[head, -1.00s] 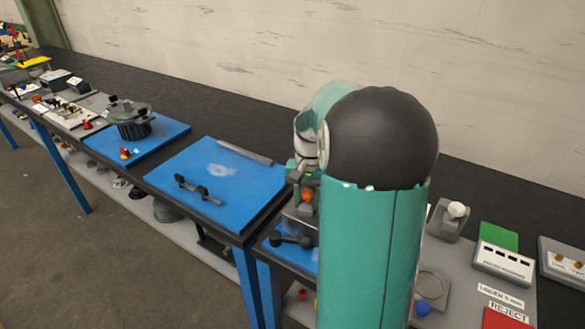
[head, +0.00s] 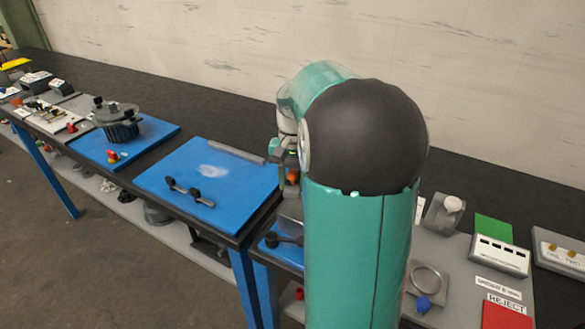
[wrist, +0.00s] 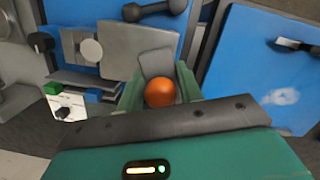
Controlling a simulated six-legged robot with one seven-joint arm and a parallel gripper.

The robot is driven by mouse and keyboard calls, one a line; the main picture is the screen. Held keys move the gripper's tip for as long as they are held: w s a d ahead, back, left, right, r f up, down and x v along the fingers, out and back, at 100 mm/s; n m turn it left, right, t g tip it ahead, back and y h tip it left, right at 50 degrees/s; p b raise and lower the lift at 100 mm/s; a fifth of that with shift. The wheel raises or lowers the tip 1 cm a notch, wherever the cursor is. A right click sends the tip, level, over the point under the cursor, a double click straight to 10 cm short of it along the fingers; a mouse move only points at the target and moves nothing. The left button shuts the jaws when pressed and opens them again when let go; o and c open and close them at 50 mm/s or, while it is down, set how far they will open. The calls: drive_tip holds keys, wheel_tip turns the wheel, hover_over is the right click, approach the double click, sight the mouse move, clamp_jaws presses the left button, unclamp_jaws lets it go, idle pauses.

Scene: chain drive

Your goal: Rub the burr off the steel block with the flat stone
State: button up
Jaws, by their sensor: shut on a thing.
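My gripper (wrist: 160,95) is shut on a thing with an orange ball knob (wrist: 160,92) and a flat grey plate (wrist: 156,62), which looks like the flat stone. The green fingers stand on either side of it. In the head view the knob (head: 292,177) shows left of my arm, above the gap between two benches. A grey metal piece with a round pale knob (wrist: 91,50) is on a blue mat at the upper left of the wrist view; I cannot tell whether it is the steel block. No burr can be made out.
A dark handle (head: 283,240) lies on the nearer blue mat. A red REJECT pad (head: 506,315) and a green pad (head: 493,229) are at right.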

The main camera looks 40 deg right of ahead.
sight(292, 173)
drive_tip(key=shift+w+r, duration=0.1)
drive_tip(key=shift+r, duration=1.6)
drive_tip(key=shift+d, duration=0.1)
